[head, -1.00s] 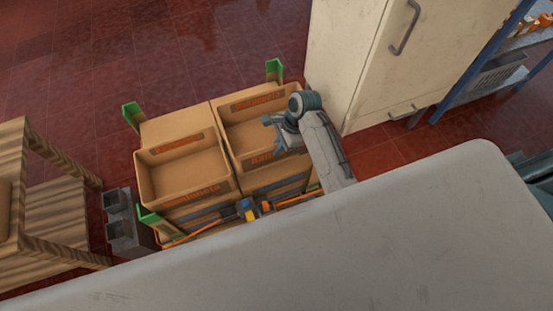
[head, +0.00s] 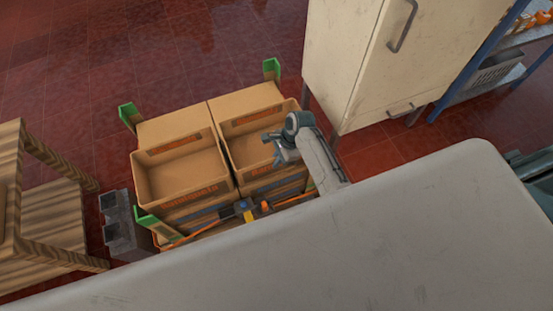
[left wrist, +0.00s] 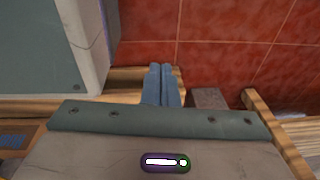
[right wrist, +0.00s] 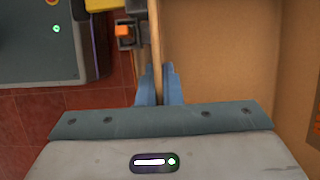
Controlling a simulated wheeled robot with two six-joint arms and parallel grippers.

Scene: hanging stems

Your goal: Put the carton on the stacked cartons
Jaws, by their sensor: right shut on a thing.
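The carton (head: 246,148) is an open tan box with orange print, at the right of two box columns in the head view. My right gripper (right wrist: 156,72) is shut on its thin wall, and the box interior shows at right in the right wrist view. In the head view my right gripper (head: 279,153) is over the carton's right side. Stacked cartons (head: 277,186) show below it; whether it touches them is hidden. Another open carton (head: 182,178) tops the left column. My left gripper (left wrist: 162,75) is shut and empty in the left wrist view, and hidden in the head view.
Green corner posts (head: 128,115) stand around the boxes. A cream cabinet (head: 350,60) stands close at the right. A wooden rack (head: 45,205) and grey blocks (head: 118,222) are at the left. Red tiled floor (head: 200,50) is clear behind.

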